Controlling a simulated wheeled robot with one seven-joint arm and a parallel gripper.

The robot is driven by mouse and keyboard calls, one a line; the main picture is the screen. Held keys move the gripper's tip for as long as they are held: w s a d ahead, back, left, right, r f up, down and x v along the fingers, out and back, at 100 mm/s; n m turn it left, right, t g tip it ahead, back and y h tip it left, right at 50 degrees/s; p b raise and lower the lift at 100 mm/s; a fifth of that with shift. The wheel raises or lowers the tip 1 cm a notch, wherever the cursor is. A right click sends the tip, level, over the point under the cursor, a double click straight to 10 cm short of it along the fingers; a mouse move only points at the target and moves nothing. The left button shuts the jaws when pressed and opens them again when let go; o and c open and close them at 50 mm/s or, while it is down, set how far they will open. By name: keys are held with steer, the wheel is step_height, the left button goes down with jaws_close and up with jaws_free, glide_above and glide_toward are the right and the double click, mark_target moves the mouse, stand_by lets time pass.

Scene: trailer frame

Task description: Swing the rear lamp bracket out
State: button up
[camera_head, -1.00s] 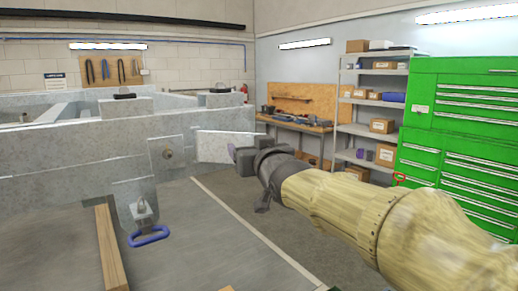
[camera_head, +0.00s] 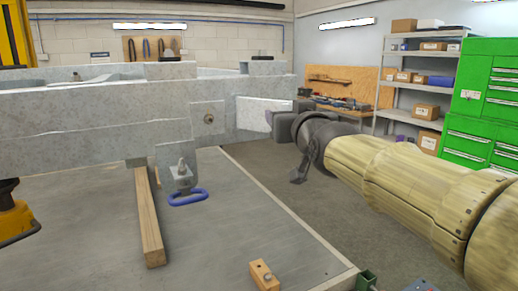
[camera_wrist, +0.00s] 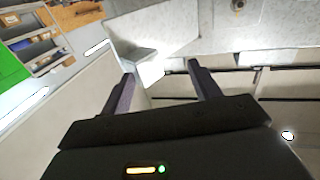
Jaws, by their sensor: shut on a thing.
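The pale grey lamp bracket (camera_head: 262,113) is a flat plate standing out to the right of the galvanised trailer frame (camera_head: 110,110), beside a square plate with a bolt (camera_head: 209,118). My gripper (camera_head: 272,120) reaches in from the right and is shut on the bracket's outer end. In the wrist view, the bracket (camera_wrist: 137,45) shows as an angled plate whose bright near part lies between the two dark fingers (camera_wrist: 165,85). The exact contact of the fingers is hard to see, and the bracket's hinge cannot be made out.
A grey bench top (camera_head: 100,225) below the frame carries a wooden bar (camera_head: 149,215), a blue-handled latch (camera_head: 188,197) and a small wooden block (camera_head: 264,275). A yellow tool (camera_head: 14,220) is at the left edge. Shelves (camera_head: 425,85) and green drawers (camera_head: 485,110) stand behind my arm. The floor between is clear.

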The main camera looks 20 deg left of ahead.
steer(key=s+a+p, duration=0.1)
steer(key=s+p, duration=1.1)
steer(key=s, duration=0.5)
stand_by(1.7)
steer(key=shift+f, duration=0.1)
stand_by(0.4)
